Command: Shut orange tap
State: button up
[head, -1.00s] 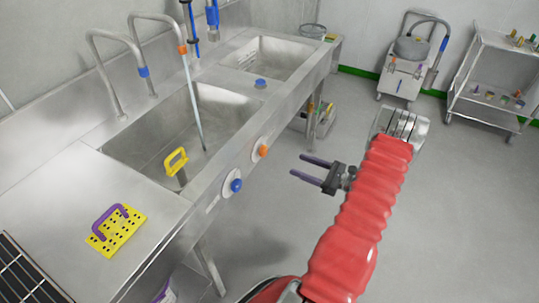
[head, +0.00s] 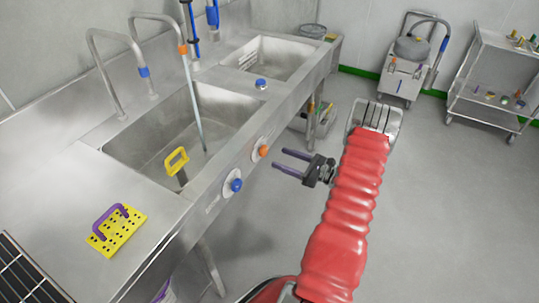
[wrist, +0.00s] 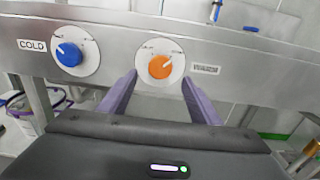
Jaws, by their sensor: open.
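The orange tap (head: 263,150) is a round knob on a white dial on the sink's front panel. In the wrist view the orange tap (wrist: 160,67) sits between and beyond my two purple fingers, under a white pointer line tilted to the upper right. A label to its right is too blurred to read surely. My gripper (head: 284,161) is open and empty, a short way right of the tap in the head view and apart from it.
A blue tap (head: 236,185) labelled COLD is left of the orange one, also in the wrist view (wrist: 69,54). The steel sink (head: 130,155) holds a yellow-handled tool (head: 177,160). A yellow perforated plate (head: 118,238) lies on the counter.

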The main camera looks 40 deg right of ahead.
aim_at(266, 152)
jog(key=shift+x, duration=3.15)
jog(key=shift+c, duration=0.3)
